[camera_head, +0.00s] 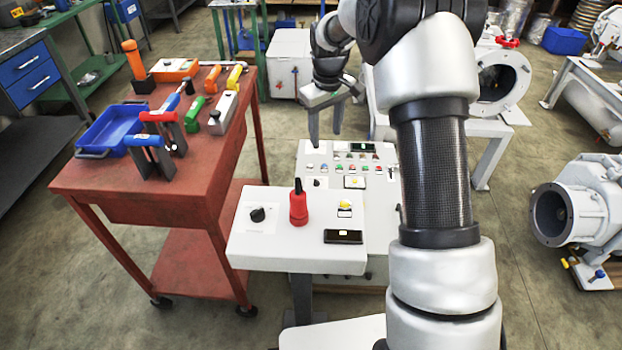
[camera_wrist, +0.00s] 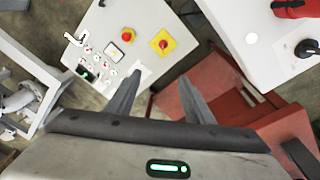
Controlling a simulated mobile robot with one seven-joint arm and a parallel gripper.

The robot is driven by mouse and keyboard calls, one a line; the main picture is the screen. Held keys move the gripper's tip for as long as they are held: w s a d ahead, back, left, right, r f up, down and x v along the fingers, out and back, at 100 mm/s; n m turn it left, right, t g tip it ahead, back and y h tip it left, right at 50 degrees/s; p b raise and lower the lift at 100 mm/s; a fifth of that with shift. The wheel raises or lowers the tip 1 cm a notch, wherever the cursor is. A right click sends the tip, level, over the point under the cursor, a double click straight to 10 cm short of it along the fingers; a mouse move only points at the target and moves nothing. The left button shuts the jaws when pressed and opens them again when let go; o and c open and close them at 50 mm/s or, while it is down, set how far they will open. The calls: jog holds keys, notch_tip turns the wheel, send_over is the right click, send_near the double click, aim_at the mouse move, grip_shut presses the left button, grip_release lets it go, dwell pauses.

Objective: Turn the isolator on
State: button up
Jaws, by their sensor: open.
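My gripper (camera_head: 325,128) is open and empty above the back of a white control panel (camera_head: 308,150). In the wrist view its two fingers (camera_wrist: 160,82) point towards the panel's edge, with nothing between them. No part is legibly labelled as the isolator. A black rotary knob (camera_head: 257,214) sits on the nearer white desk top and shows in the wrist view (camera_wrist: 308,48). A small black knob (camera_head: 316,182) is on the panel. The wrist view shows a red knob on a yellow square (camera_wrist: 163,42) and another red knob (camera_wrist: 127,34) on the panel.
A red bottle-shaped thing (camera_head: 298,205) and a black box (camera_head: 343,237) stand on the white desk top. A red cart (camera_head: 130,195) with tools and a blue tray (camera_head: 112,130) is at left. Grey vacuum vessels (camera_head: 575,205) stand at right.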

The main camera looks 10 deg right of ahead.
jog(key=shift+n+g, duration=0.7)
jog(key=w+f+b, duration=0.1)
jog(key=f+b, duration=0.2)
jog(key=f, duration=1.1)
jog(key=w+f+b, duration=0.1)
jog(key=f+b, duration=0.1)
jog(key=f, duration=1.2)
jog(key=w+f+b, duration=0.2)
jog(key=f+b, duration=0.1)
jog(key=f, duration=1)
jog(key=shift+d+f+b, duration=0.1)
jog(key=shift+f+b, duration=0.25)
jog(key=shift+f, duration=0.05)
jog(key=shift+c, duration=0.3)
